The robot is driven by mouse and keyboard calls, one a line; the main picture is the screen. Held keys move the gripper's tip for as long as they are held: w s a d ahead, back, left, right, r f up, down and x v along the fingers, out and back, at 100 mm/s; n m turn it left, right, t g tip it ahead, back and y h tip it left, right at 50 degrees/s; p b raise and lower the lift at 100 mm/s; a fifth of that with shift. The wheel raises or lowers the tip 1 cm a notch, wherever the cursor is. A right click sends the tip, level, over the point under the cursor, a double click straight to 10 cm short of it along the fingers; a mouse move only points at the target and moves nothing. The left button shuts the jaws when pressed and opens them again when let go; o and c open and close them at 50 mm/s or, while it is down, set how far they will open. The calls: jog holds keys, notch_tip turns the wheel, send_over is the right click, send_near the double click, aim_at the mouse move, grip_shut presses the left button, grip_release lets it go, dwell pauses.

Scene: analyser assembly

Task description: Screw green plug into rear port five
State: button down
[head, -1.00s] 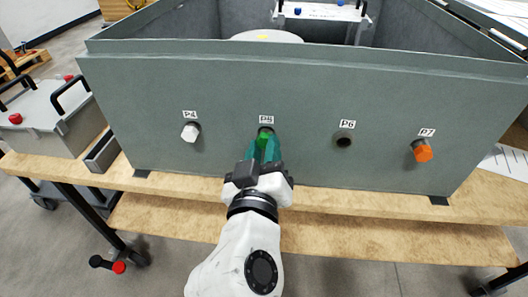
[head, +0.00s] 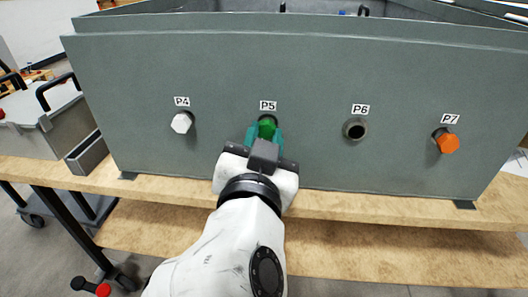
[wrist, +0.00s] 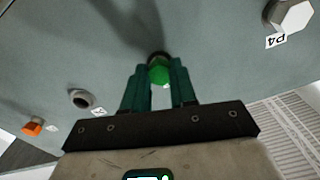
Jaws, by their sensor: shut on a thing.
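The green plug (head: 267,127) is at port five, under the P5 label (head: 268,105) on the grey wall of the analyser box. My gripper (head: 265,137) is shut on it, with teal fingers on both sides. In the wrist view the green plug (wrist: 159,70) sits between the fingertips of my gripper (wrist: 158,80), with a dark port rim right behind it. I cannot tell how deep the plug sits in the port.
A white plug (head: 182,122) is in P4, and an orange plug (head: 446,141) is in P7. Port P6 (head: 354,129) is an open hole. The box stands on a wooden bench (head: 330,205). A grey case (head: 52,125) is at the left.

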jog(key=m+b, duration=0.3)
jog(key=shift+f+m+b, duration=0.1)
jog(key=shift+m+b, duration=0.25)
jog(key=shift+m, duration=0.05)
jog(key=m+b, duration=0.3)
jog(key=m, duration=0.1)
jog(key=shift+a+b, duration=0.1)
jog(key=shift+b, duration=0.3)
jog(key=m+b, duration=0.5)
jog(key=shift+m, duration=0.3)
jog(key=shift+r+m+b, duration=0.25)
jog(key=shift+m+b, duration=0.3)
jog(key=shift+m, duration=0.25)
jog(key=c, duration=1)
grip_release()
